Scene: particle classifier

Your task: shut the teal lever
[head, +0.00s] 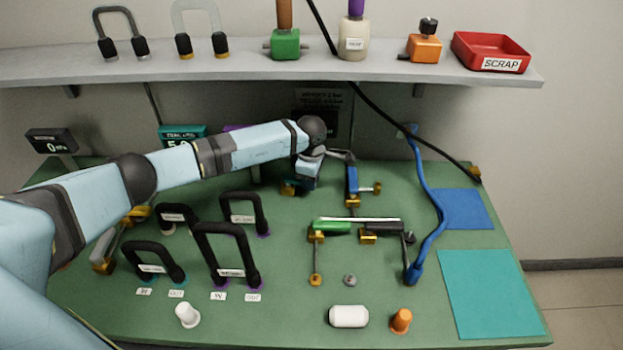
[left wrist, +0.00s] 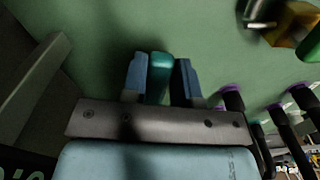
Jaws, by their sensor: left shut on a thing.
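My left gripper (left wrist: 160,70) is shut on the teal lever (left wrist: 160,77) in the left wrist view, with one blue finger on each side of it. In the head view my left arm reaches across the back of the green board, and the left gripper (head: 305,178) points down near brass fittings. The lever's body is mostly hidden there by the gripper and wrist, so I cannot tell how far it is turned. My right gripper is not in view.
Black hose loops (head: 225,255) stand on the board (head: 200,325) left of centre. A blue-handled valve (head: 352,183) and a green-handled piece (head: 332,228) stand to the right. A blue hose (head: 434,200) runs along the right. A shelf (head: 225,68) overhangs the back.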

